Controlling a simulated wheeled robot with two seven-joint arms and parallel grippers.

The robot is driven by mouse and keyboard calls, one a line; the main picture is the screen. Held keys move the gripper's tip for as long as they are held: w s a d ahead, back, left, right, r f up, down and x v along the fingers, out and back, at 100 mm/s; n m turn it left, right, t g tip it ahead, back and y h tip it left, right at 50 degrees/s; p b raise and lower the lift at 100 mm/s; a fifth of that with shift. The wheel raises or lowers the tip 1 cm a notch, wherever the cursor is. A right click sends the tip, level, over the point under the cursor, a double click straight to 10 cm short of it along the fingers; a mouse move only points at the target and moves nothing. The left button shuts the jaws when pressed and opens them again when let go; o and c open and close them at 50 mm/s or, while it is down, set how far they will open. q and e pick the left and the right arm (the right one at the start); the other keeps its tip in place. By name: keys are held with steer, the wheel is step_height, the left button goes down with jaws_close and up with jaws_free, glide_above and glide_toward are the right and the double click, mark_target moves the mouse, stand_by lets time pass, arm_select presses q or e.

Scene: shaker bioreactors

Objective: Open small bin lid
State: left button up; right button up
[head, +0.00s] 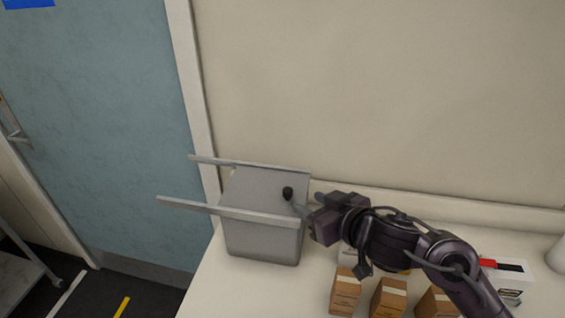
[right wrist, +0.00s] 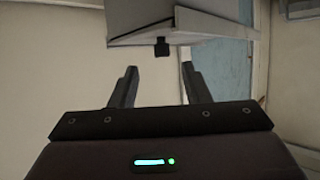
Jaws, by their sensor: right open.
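A small grey bin (head: 262,240) stands at the left end of the white counter. Two long grey bars or edges (head: 190,206) run along its top and stick out to the left. A grey panel (head: 262,183) shows between them; I cannot tell clearly whether the lid is shut. A small black knob (head: 288,193) sits at the bin's top right. My right gripper (head: 303,208) is just right of the knob, fingers pointing at it. In the right wrist view, the open, empty fingers (right wrist: 160,86) are apart, with the knob (right wrist: 161,47) beyond and between them. My left gripper is not in view.
Several small brown boxes (head: 389,298) stand on the counter (head: 225,290) below my right arm. A white box with red and black marks (head: 510,280) is at the right. A wall is behind the bin; a blue door (head: 100,130) is at the left.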

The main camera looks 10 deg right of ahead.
mark_target(290, 191)
steer(key=shift+w+a+f, duration=0.1)
steer(key=shift+w+a, duration=0.25)
steer(key=shift+w, duration=0.25)
steer(key=shift+w+a, duration=0.3)
steer(key=shift+w, duration=0.3)
steer(key=x, duration=0.2)
steer(key=shift+w+a+f, duration=0.1)
steer(key=shift+w+a, duration=0.05)
steer(key=shift+w, duration=0.15)
steer(key=shift+x, duration=1.1)
steer(key=shift+c, duration=1.3)
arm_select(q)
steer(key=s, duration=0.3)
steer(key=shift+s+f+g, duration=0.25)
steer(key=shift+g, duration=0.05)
arm_select(e)
jaws_close()
